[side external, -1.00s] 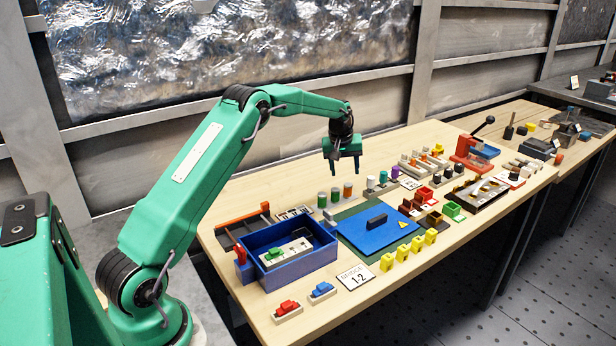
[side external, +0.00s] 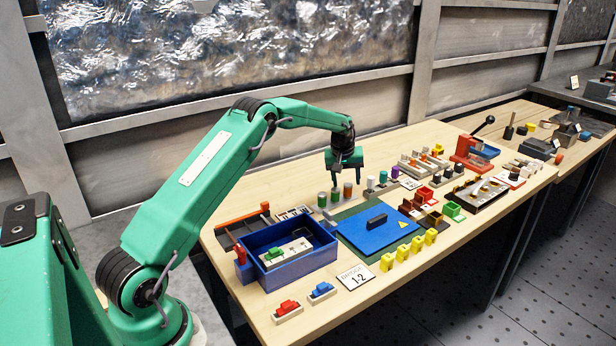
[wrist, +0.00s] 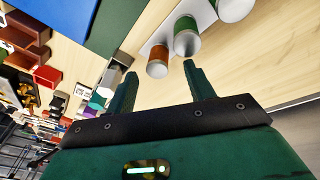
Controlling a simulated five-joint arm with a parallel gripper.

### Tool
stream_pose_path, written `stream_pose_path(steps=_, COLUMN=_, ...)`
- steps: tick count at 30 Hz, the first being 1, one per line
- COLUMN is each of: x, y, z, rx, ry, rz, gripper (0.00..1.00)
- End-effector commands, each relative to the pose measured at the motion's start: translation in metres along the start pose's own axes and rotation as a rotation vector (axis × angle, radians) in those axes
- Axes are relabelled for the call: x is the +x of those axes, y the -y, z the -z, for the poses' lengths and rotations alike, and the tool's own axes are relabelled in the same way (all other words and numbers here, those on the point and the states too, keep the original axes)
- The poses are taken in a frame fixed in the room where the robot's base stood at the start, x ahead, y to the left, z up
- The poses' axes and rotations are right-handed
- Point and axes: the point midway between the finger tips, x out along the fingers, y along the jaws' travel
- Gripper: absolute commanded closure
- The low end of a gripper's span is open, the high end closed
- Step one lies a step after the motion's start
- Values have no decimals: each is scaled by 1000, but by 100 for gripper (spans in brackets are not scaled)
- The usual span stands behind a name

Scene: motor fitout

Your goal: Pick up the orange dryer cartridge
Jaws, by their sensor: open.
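The orange dryer cartridge (side external: 348,190) is a short upright cylinder with a pale top, at the right end of a row of three on a light strip. In the wrist view the orange cartridge (wrist: 157,62) shows between and just beyond the fingertips. My gripper (side external: 346,180) is open, pointing down right over that end of the row, with nothing held. In the wrist view the gripper's fingers (wrist: 160,70) stand apart on either side of the cartridge. Whether they touch it, I cannot tell.
A blue lid (side external: 370,232) and blue box (side external: 270,270) lie in front.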

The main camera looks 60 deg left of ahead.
Motion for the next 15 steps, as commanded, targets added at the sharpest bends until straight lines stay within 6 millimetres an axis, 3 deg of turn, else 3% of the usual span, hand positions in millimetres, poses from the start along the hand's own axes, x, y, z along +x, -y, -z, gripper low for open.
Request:
stream_pose_path(steps=7, x=28, y=-1, z=-1, rx=0, ry=1, rz=0, gripper=46)
stream_pose_path(steps=15, x=35, y=-1, z=-1, rx=0, ry=0, rz=-1, gripper=46)
